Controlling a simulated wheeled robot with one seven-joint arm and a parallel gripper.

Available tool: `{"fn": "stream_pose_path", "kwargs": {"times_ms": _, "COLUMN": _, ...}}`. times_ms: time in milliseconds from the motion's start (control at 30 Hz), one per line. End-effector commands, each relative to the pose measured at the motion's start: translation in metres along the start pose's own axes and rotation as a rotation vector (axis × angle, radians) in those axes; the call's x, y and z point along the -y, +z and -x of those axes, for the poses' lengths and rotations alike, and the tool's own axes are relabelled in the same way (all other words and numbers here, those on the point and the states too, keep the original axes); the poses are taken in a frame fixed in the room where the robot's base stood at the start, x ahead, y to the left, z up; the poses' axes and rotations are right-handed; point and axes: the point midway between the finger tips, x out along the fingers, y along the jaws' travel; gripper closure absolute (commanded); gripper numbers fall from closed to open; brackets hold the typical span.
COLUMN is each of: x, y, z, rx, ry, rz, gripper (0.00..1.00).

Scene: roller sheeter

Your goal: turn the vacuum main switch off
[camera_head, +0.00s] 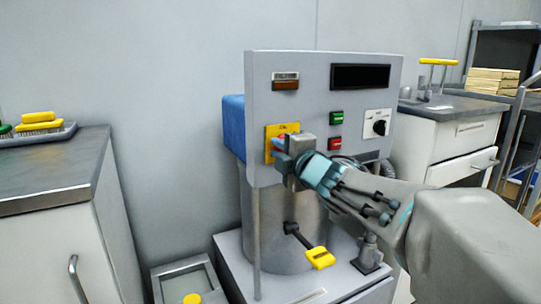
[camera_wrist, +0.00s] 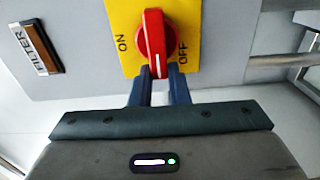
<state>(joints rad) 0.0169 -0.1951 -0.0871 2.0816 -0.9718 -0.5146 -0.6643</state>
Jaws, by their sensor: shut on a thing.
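The vacuum main switch is a red rotary knob (camera_wrist: 153,38) on a yellow plate (camera_wrist: 190,12) marked ON and OFF. In the wrist view ON reads left of the knob and OFF right of it. The knob's white line is at its lower end, between the two words and nearer OFF. My gripper (camera_wrist: 158,80) is shut on the knob, with a dark finger on each side. In the head view the yellow plate (camera_head: 271,131) is on the left of the grey panel, and my gripper (camera_head: 281,146) hides most of the knob.
The panel (camera_head: 310,100) also bears a dark display (camera_head: 360,77), green (camera_head: 336,118) and red (camera_head: 335,144) buttons, and a black dial (camera_head: 379,127). A yellow-handled lever (camera_head: 320,258) sticks out below. A FILTER label (camera_wrist: 36,46) is near the switch. Cabinets stand on both sides.

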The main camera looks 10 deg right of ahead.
Motion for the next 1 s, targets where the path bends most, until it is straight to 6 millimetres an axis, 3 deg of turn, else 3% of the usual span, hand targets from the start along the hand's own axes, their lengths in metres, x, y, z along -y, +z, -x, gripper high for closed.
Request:
{"fn": "stream_pose_path", "kwargs": {"times_ms": 33, "x": 0.0057, "y": 0.0065, "z": 0.001, "rx": 0.016, "ry": -0.009, "rz": 0.007, "gripper": 1.0}}
{"fn": "stream_pose_path", "kwargs": {"times_ms": 567, "x": 0.0037, "y": 0.0078, "z": 0.0013, "rx": 0.018, "ry": -0.007, "rz": 0.033, "gripper": 1.0}}
{"fn": "stream_pose_path", "kwargs": {"times_ms": 600, "x": 0.0036, "y": 0.0079, "z": 0.0014, "rx": 0.019, "ry": -0.007, "rz": 0.033, "gripper": 0.82}}
{"fn": "stream_pose_path", "kwargs": {"times_ms": 667, "x": 0.0034, "y": 0.0079, "z": 0.0013, "rx": 0.019, "ry": -0.007, "rz": 0.032, "gripper": 0.65}}
{"fn": "stream_pose_path", "kwargs": {"times_ms": 1000, "x": 0.0013, "y": 0.0013, "z": 0.0, "rx": 0.005, "ry": -0.002, "rz": 0.033, "gripper": 0.63}}
